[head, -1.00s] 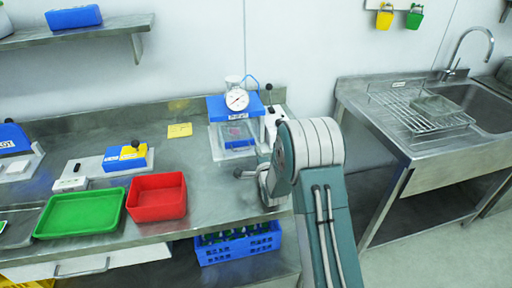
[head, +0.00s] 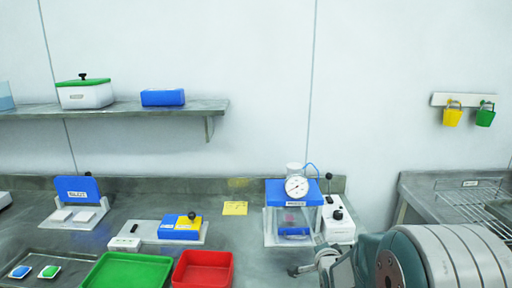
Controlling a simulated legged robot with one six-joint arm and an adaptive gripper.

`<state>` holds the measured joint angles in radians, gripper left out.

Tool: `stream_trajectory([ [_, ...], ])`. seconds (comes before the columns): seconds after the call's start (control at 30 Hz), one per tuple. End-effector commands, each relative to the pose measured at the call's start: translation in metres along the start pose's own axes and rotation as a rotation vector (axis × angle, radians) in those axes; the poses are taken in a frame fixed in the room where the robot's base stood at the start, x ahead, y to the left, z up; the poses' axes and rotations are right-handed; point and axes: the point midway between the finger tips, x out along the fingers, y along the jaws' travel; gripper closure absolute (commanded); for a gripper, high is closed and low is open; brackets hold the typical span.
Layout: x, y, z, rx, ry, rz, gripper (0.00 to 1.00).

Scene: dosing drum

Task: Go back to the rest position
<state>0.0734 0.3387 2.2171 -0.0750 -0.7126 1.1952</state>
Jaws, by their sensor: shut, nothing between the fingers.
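My gripper (head: 300,270) shows in the head view at the bottom, right of centre, as a small dark tip beside my large grey and teal arm joint. It is shut and empty, and most of it is hidden behind the arm. It sits in front of the blue-topped stand with the dial gauge (head: 296,186). I cannot tell how far apart they are.
A red tray (head: 203,270) and a green tray (head: 127,272) lie on the steel bench at the lower left. A blue and yellow block (head: 181,227) stands behind them. A white switch box (head: 338,222) stands beside the gauge stand. A shelf (head: 120,109) is on the wall.

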Motion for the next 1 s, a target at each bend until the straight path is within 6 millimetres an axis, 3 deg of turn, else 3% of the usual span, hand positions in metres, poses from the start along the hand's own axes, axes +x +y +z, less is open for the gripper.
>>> stream_trajectory([
  [0.03,-0.013,-0.011,-0.003,-0.054,-0.01,0.026,1.0],
  [0.2,-0.057,-0.03,-0.007,-0.245,-0.073,0.14,1.0],
  [0.43,-0.129,-0.042,-0.006,-0.494,-0.197,0.273,1.0],
  [0.67,-0.211,-0.041,0.001,-0.735,-0.364,0.373,1.0],
  [0.9,-0.3,-0.026,0.013,-0.97,-0.574,0.431,1.0],
  [1.0,-0.329,-0.019,0.018,-1.042,-0.651,0.44,1.0],
])
